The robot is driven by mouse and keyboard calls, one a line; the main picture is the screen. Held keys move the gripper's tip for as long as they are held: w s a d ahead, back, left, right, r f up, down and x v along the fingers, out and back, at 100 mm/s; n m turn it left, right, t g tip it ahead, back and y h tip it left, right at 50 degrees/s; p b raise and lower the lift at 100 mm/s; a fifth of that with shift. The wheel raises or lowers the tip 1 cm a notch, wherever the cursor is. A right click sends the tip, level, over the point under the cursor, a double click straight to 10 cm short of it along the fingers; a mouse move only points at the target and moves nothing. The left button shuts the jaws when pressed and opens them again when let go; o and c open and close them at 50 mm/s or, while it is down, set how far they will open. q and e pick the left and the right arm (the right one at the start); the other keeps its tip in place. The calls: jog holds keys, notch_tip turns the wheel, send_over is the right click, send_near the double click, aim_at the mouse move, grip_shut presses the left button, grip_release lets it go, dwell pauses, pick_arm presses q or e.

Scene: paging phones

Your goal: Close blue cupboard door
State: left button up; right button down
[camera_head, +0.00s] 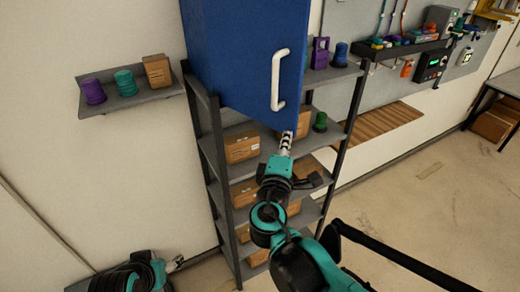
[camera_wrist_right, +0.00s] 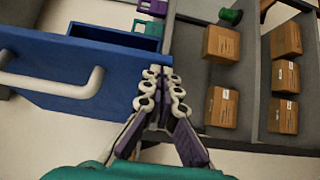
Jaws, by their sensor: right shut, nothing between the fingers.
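The blue cupboard (camera_head: 222,55) is at the top of the rack in the head view, cut off by the upper edge. Its blue door (camera_head: 247,85) carries a white bar handle (camera_head: 279,80). The handle also shows at the left of the wrist view (camera_wrist_right: 60,86). I cannot tell how far the door stands open. My right gripper (camera_head: 286,139) is shut and empty, close to the door's lower right corner, below the handle.
The grey rack (camera_head: 208,150) holds several cardboard boxes (camera_head: 242,147) and a green item (camera_head: 320,122). A small wall shelf (camera_head: 130,99) stands left. A wooden ledge (camera_head: 385,125) and a wall panel with devices are right.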

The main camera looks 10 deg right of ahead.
jog(key=d+b+x, duration=0.1)
jog(key=b+x, duration=0.1)
jog(key=x, duration=1.2)
jog(key=s+d+b+x, duration=0.1)
jog(key=d+b+x, duration=0.1)
jog(key=x, duration=1.2)
jog(key=shift+d+b, duration=0.3)
jog(key=shift+b, duration=0.25)
jog(key=shift+s, duration=0.25)
